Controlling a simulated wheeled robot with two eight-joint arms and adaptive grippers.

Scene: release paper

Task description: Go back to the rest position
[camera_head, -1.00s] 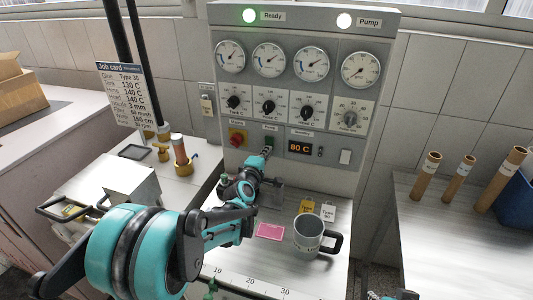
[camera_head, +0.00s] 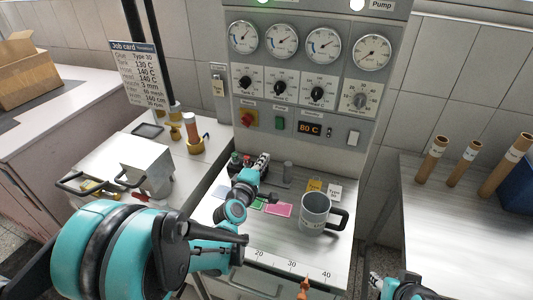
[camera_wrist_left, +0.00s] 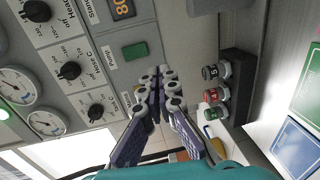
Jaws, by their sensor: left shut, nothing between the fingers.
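My left gripper (camera_head: 263,160) is shut and empty in the head view, above the back of the bench, in front of the lower part of the control panel (camera_head: 345,133). In the left wrist view its two fingers (camera_wrist_left: 160,80) meet at the tips with nothing between them. A green button (camera_wrist_left: 135,51) on the panel lies beyond the fingertips there. My right gripper (camera_head: 376,283) is only partly in view at the bottom edge, right of the bench; its jaws cannot be made out.
A grey mug (camera_head: 314,214) and a pink card (camera_head: 278,209) are on the bench near my left arm. A metal box (camera_head: 143,160) stands to the left. Cardboard tubes (camera_head: 465,163) stand on the right table. Several coloured knobs (camera_wrist_left: 213,96) are near the left fingers.

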